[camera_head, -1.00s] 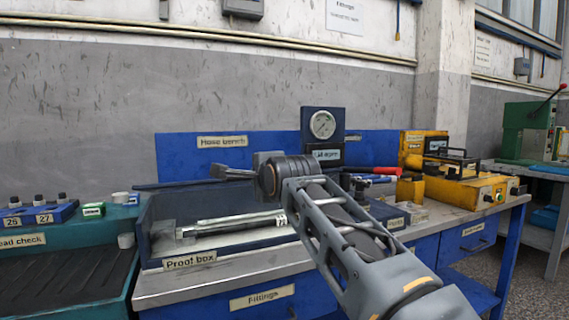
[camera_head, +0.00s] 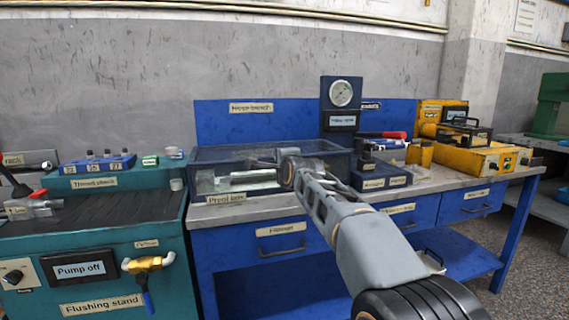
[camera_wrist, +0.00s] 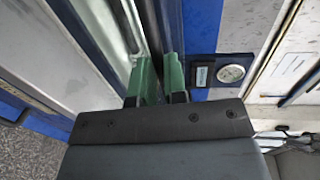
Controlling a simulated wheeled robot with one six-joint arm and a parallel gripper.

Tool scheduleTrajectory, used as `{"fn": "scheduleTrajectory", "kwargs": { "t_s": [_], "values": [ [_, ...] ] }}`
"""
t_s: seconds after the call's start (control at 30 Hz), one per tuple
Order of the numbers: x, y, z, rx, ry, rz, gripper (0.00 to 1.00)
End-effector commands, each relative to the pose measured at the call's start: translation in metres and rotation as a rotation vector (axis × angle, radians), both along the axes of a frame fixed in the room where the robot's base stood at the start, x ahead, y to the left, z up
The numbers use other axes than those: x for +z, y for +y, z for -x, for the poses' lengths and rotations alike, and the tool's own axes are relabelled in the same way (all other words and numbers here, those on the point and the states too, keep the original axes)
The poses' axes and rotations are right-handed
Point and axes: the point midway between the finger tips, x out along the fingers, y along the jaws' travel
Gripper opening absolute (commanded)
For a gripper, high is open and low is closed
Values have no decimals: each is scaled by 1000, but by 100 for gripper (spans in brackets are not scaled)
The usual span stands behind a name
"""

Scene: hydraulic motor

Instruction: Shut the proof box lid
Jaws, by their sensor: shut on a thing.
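The proof box (camera_head: 207,184) is a blue-edged, clear-walled case at the left end of the hose bench, with a pale bar-shaped item inside. Its dark-framed clear lid (camera_head: 225,153) shows over the box top. I cannot tell whether it is seated on the rim. My gripper (camera_head: 256,160) reaches over the box from the right and front. In the wrist view, the green fingertips (camera_wrist: 162,78) are closed about a narrow dark edge (camera_wrist: 152,35), which looks like the lid's edge. The grip is partly hidden behind the finger pads.
A pressure gauge (camera_head: 341,94) stands behind the box on the right. Small fittings and a red-handled tool (camera_head: 394,135) lie right of it, then a yellow machine (camera_head: 483,158). The flushing stand (camera_head: 115,257) is close on the left. Floor (camera_head: 528,270) shows at the right.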

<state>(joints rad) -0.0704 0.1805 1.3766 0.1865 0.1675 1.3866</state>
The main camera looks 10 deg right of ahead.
Motion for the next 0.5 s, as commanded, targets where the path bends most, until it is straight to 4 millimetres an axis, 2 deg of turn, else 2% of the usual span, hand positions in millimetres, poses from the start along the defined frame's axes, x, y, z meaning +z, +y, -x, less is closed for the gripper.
{"fn": "scheduleTrajectory", "kwargs": {
  "t_s": [0.03,0.17,0.2,0.43,0.5],
  "values": [
    [-27,4,-3,9,62,0,0],
    [-27,1,-3,5,62,1,0],
    [-27,0,-3,4,61,1,14],
    [-27,-3,-3,0,61,1,36],
    [-27,-3,-3,-2,61,2,38]
  ]
}}
